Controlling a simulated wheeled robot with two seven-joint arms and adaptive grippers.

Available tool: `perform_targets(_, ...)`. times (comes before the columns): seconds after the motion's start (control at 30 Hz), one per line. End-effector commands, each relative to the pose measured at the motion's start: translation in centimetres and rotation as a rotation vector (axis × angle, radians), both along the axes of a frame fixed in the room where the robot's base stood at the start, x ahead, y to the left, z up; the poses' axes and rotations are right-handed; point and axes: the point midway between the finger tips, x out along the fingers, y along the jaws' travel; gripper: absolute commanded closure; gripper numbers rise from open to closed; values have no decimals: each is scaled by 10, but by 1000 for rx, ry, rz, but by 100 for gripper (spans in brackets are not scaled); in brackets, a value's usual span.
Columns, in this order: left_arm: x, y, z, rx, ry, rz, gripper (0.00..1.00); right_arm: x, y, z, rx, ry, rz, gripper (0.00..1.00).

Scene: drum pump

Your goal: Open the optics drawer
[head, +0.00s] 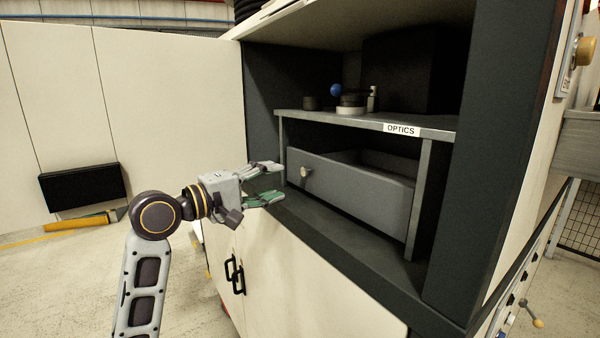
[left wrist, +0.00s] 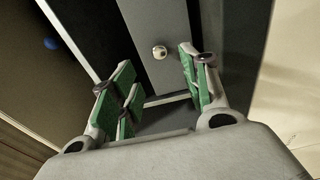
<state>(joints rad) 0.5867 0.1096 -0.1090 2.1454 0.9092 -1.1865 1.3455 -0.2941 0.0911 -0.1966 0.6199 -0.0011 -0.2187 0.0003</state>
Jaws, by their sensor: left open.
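The optics drawer (head: 350,195) is a grey box with a low front, under a shelf bearing the OPTICS label (head: 402,130). Its front lies about level with the shelf's posts, and its inside shows over the front's top edge. A small round pale knob (head: 306,173) sits on the left part of the front. My left gripper (head: 276,181) is open and empty, left of the knob, with its fingers pointing toward the cabinet. In the left wrist view the knob (left wrist: 159,52) appears between the green-padded fingers, beyond their tips. My right gripper is out of view.
Small optics parts with a blue ball (head: 336,90) stand on the shelf (head: 350,121). Dark cabinet walls flank the drawer. The cabinet's lower doors have black handles (head: 235,275). A large pale panel (head: 170,90) stands at the left. The space before the drawer front looks clear.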

Motion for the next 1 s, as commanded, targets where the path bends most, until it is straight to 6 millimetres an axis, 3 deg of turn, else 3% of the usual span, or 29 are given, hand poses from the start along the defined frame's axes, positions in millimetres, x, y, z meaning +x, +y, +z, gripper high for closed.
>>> perform_targets(0.6,50,-59,1,-1,1,-1,54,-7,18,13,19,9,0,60)
perform_targets(1.0,59,-70,0,1,-1,0,54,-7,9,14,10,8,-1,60)
